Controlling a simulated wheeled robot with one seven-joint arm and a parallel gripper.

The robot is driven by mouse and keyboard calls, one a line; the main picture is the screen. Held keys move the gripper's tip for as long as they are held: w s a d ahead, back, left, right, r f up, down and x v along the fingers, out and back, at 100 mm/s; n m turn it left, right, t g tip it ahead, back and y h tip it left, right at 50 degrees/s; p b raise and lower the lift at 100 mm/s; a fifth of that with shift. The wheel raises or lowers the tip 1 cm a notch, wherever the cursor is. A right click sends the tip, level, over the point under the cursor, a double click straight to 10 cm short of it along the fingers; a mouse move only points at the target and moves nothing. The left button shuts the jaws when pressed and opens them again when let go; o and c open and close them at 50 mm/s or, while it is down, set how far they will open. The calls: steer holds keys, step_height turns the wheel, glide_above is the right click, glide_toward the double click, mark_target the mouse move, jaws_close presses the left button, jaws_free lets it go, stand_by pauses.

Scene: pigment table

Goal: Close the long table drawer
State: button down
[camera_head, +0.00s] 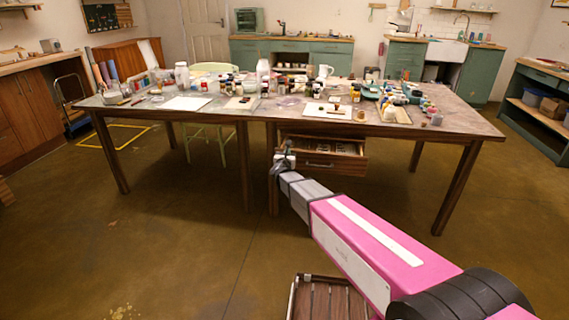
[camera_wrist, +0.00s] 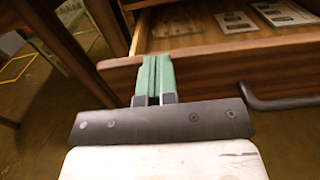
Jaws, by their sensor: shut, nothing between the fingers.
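The long table (camera_head: 310,118) stands across the middle of the head view. Its drawer (camera_head: 335,162) hangs under the right half and is pulled partly open. In the wrist view the drawer front (camera_wrist: 215,76) spans the middle, with flat cards or packets inside. The dark bar handle (camera_wrist: 285,102) is on the front, to the right of my fingers. My gripper (camera_wrist: 155,62) is shut and empty, its green fingers side by side in front of the left part of the drawer front. I cannot tell whether the fingertips touch it. In the head view my gripper (camera_head: 284,158) is at the drawer's left end.
Many jars, bottles and papers crowd the tabletop. A table leg (camera_wrist: 65,45) stands left of my gripper, and a pale green chair (camera_head: 205,140) is behind the table. A slatted wooden piece (camera_head: 325,298) is low in front. The floor before the table is otherwise open.

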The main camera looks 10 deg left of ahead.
mark_target(293, 135)
steer(key=w, duration=1.6)
steer(key=shift+w+d, duration=0.1)
steer(key=shift+d, duration=0.1)
steer(key=shift+w, duration=0.15)
steer(key=shift+s, duration=0.4)
steer(key=s, duration=1.4)
steer(key=s+d+f+m+g, duration=0.2)
steer(key=s+d+m+g, duration=0.4)
steer(key=s+d+m, duration=0.5)
steer(key=s+d+f+m+g, duration=0.3)
steer(key=s+d+m+g, duration=0.3)
steer(key=s+d+m, duration=0.5)
steer(key=s+d+f+m+g, duration=0.3)
steer(key=s+d+m+g, duration=0.3)
steer(key=s+d+m, duration=0.6)
steer(key=s+m, duration=0.1)
steer(key=s, duration=0.2)
steer(key=shift+m+y, duration=0.3)
